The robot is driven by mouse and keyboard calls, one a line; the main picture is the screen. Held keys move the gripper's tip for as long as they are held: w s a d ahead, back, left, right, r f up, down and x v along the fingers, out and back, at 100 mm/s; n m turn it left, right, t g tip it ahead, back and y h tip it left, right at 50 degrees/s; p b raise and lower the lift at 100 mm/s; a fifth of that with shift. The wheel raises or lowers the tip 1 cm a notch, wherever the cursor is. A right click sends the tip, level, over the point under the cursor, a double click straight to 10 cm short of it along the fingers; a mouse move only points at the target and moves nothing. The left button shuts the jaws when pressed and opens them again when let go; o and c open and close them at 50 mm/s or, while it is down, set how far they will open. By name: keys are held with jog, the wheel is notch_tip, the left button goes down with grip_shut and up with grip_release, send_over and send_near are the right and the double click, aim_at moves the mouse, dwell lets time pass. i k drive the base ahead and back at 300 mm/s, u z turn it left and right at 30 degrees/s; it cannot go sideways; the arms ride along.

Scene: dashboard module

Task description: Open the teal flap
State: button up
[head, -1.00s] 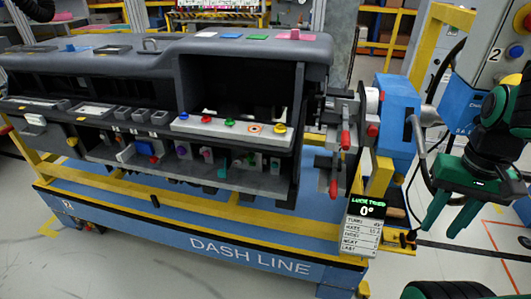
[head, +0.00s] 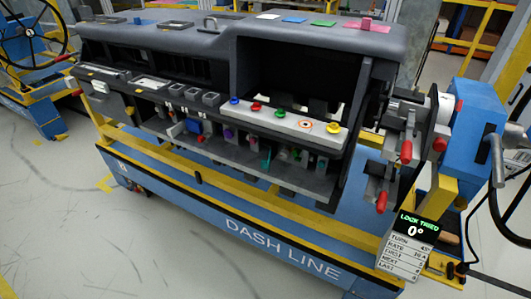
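A small teal piece (head: 266,160), the only teal thing I can make out, sits in the row under the light control strip (head: 285,122) of the dark grey dashboard module (head: 225,45). It is too small to tell whether it is the flap or how far it stands open. My gripper is not in view; it has left the picture on the right.
The module rests on a blue and yellow cart (head: 280,255) marked DASH LINE. Red-handled clamps (head: 406,152), a blue housing (head: 475,125) and a sign (head: 410,245) reading LOCK TRIED, 0° stand at its right end. The floor in front (head: 120,250) is clear.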

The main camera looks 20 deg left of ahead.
aim_at(266, 164)
jog(key=u, duration=0.05)
jog(key=k, duration=1.6)
jog(key=u, duration=0.35)
jog(key=i, duration=1.5)
jog(key=z, duration=0.05)
